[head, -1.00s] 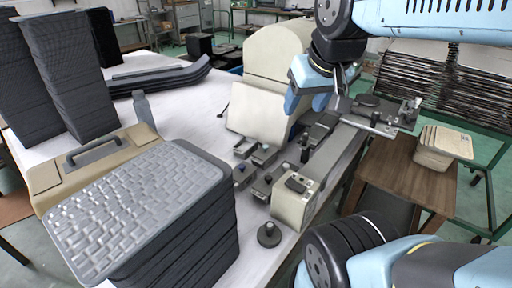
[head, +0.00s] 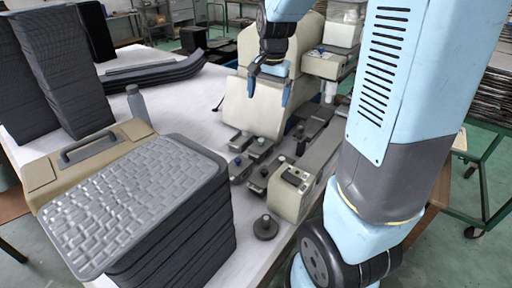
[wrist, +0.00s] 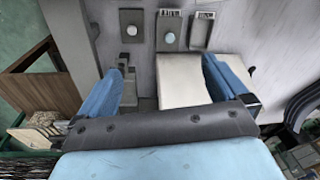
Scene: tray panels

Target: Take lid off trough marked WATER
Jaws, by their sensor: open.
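Several small dark-grey troughs stand on the white table in the head view, among them a back one (head: 240,142), one to its right (head: 261,149) and a front left one (head: 240,169). Some carry small round knobs on top. In the wrist view a left trough (wrist: 131,20), a middle trough (wrist: 168,30) with a pale round knob, and a right trough (wrist: 202,32) lie beyond my fingers. Labels are too small to read, so I cannot tell which is WATER. My gripper (head: 268,92) is open and empty, pointing down above and behind the troughs; its blue fingers also show in the wrist view (wrist: 162,68).
A cream machine (head: 246,110) stands behind the troughs. A cream box (head: 291,196) and a round dark weight (head: 265,228) stand to their front right. A stack of grey trays (head: 140,205) and a beige case (head: 42,177) fill the left front. White table is clear between.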

